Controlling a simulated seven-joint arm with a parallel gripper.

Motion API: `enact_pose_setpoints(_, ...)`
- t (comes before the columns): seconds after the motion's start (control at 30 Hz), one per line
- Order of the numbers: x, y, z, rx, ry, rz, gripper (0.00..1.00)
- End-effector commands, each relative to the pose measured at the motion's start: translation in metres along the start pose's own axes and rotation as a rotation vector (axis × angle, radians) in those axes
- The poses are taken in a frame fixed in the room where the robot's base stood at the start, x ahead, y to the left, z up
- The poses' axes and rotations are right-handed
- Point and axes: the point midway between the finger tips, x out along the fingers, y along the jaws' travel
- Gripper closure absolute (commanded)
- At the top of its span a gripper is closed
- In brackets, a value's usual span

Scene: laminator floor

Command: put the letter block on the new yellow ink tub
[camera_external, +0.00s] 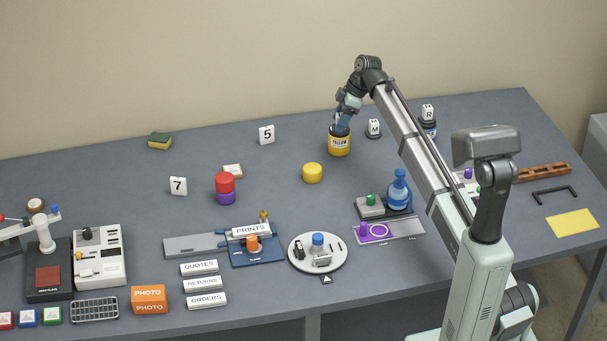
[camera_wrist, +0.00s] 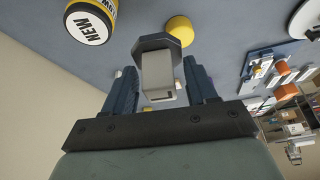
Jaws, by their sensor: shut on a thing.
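The new yellow ink tub (camera_external: 339,144) stands upright toward the back of the table, with a yellow label. Its white lid reading NEW shows at the upper left of the wrist view (camera_wrist: 87,27). My gripper (camera_external: 341,121) is just above the tub in the external view. In the wrist view my gripper (camera_wrist: 160,80) is shut on a pale block with a dark eight-sided base (camera_wrist: 157,43), which I take as the letter block.
A white block on a dark base (camera_external: 374,127) stands right of the tub. Another (camera_external: 428,111) sits on a dark tub behind my arm. A yellow cylinder (camera_external: 312,173) lies in front, and a blue bottle (camera_external: 397,190) stands at front right. Table left of the tub is fairly clear.

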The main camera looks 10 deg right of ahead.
Motion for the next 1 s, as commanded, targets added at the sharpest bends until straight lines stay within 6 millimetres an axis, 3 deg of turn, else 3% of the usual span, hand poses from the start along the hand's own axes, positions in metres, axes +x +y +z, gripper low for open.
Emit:
enact_pose_setpoints(0.03,-0.012,0.026,0.003,0.019,0.001,0.009,0.91)
enact_pose_setpoints(0.1,-0.024,0.05,0.005,0.044,0.001,0.019,0.91)
enact_pose_setpoints(0.2,-0.035,0.077,0.0,0.071,0.002,0.03,0.91)
enact_pose_setpoints(0.33,-0.039,0.097,-0.009,0.104,0.001,0.043,0.91)
enact_pose_setpoints(0.63,-0.032,0.1,-0.006,0.184,0.0,0.076,0.91)
enact_pose_setpoints(1.0,0.016,0.1,0.014,0.184,0.001,0.076,0.91)
